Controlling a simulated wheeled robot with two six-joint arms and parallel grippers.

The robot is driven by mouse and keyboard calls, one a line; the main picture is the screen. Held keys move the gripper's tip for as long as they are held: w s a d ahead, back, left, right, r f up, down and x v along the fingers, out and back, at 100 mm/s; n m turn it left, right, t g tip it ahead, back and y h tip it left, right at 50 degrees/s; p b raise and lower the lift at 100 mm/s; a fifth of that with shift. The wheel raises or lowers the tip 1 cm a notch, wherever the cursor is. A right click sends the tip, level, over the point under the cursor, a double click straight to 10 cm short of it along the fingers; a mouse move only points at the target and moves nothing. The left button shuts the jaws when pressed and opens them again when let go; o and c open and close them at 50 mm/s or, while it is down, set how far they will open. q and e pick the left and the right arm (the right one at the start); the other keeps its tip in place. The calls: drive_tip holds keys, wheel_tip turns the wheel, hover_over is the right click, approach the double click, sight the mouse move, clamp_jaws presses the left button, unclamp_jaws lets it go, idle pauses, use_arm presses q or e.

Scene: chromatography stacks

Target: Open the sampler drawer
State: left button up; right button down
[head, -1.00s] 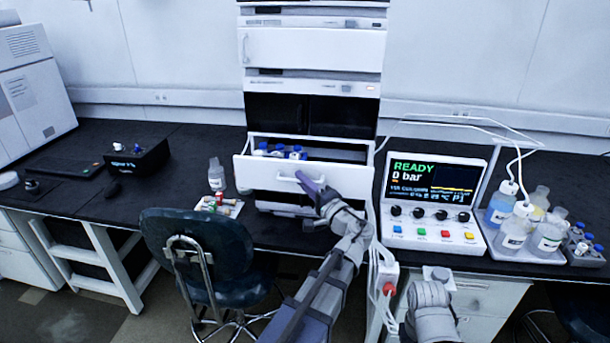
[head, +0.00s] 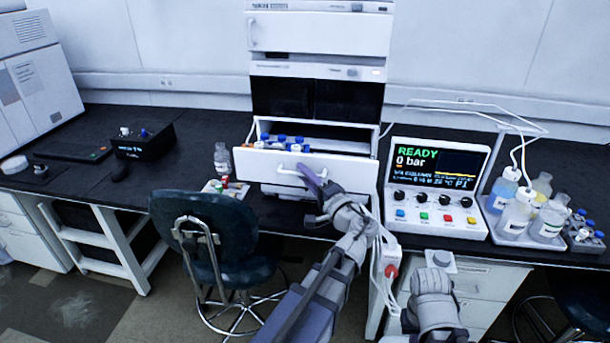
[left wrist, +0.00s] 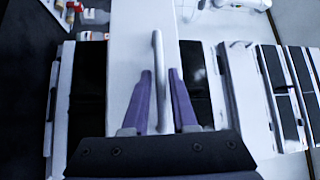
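The sampler drawer (head: 262,164) is a white-fronted drawer low in the instrument stack. It stands pulled out, with several blue-capped vials (head: 281,140) showing inside. Its light bar handle (head: 286,171) is on the front. My left gripper (head: 311,178) is at the handle's right part.
A dark chair (head: 205,240) stands in front of the bench, left of my left arm. A control console (head: 440,215) reading READY is right of the drawer, with bottles (head: 515,212) beyond it. A clear bottle (head: 222,160) and small vials stand left of the drawer.

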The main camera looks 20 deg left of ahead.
use_arm(q)
drive_tip(key=b+v, duration=0.1)
drive_tip(key=v, duration=0.7)
drive_tip(key=shift+w+a, duration=0.1)
drive_tip(key=s+d+f+n+g+h+p, duration=0.1)
drive_tip(key=s+d+f+g+h+p, duration=0.15)
drive_tip(key=f+h, duration=0.2)
drive_tip(key=s+d+f+g+h+p, duration=0.2)
drive_tip(key=s+f+g+h+p, duration=0.15)
drive_tip(key=f, duration=0.25)
drive_tip(key=s+d+f+g+h+p, duration=0.4)
drive_tip(key=s+d+h, duration=0.3)
drive_tip(key=d, duration=0.6)
drive_tip(key=s, duration=0.2)
drive_tip(key=shift+s+d+h, duration=0.35)
drive_tip(key=shift+d+h, duration=0.05)
